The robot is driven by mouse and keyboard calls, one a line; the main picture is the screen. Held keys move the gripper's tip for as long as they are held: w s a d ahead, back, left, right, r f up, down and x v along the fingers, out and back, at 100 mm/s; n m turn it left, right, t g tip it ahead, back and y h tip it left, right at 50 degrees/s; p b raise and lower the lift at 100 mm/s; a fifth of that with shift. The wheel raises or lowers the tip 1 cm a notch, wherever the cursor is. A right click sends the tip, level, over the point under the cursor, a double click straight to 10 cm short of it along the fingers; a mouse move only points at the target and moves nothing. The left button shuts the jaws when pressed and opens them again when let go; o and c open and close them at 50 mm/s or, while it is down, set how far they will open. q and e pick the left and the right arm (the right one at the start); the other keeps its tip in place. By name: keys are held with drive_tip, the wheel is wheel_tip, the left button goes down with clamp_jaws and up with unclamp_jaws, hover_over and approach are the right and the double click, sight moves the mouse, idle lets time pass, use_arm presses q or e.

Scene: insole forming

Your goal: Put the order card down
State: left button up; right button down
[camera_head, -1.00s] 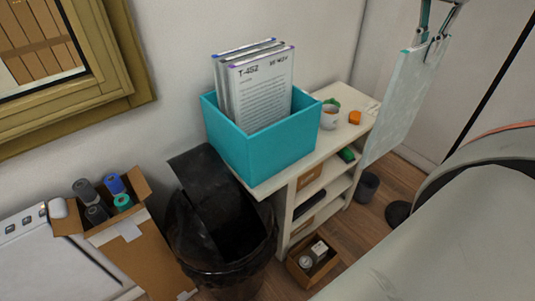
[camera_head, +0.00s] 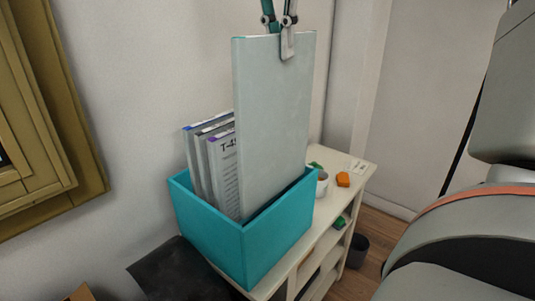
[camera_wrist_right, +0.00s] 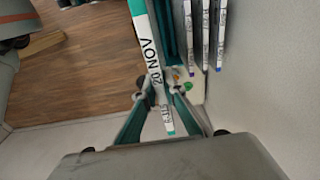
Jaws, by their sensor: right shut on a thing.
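The order card (camera_head: 272,110) is a tall pale grey board. My right gripper (camera_head: 287,22) is shut on its top edge and holds it upright. The card's lower end is inside the teal box (camera_head: 212,236), in front of several other cards (camera_head: 208,165) standing there; its bottom edge is hidden. In the right wrist view the held card (camera_wrist_right: 152,60) shows its edge with green ends and the text "20 NOV", between the fingertips of my right gripper (camera_wrist_right: 165,98). The other cards (camera_wrist_right: 205,35) stand beside it. My left gripper is not in view.
The box stands on a white shelf unit (camera_head: 345,168) against the wall. A cup (camera_head: 321,184) and an orange object (camera_head: 343,179) are to its right on the top. A black bin (camera_head: 175,272) is at the lower left.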

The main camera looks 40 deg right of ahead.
drive_tip(key=b, duration=0.4)
approach(277, 139)
drive_tip(key=f, duration=0.1)
drive_tip(key=d+f, duration=0.1)
drive_tip(key=f, duration=0.1)
drive_tip(key=w+d+f, duration=0.1)
drive_tip(key=f, duration=0.1)
drive_tip(key=shift+w+d+f, duration=0.1)
drive_tip(key=shift+w+d, duration=0.05)
drive_tip(key=shift+d, duration=0.05)
drive_tip(key=shift+f, duration=0.55)
wheel_tip(277, 139, down, 4)
drive_tip(key=shift+r+b, duration=0.1)
drive_tip(key=shift+b, duration=0.75)
drive_tip(key=shift+f, duration=0.3)
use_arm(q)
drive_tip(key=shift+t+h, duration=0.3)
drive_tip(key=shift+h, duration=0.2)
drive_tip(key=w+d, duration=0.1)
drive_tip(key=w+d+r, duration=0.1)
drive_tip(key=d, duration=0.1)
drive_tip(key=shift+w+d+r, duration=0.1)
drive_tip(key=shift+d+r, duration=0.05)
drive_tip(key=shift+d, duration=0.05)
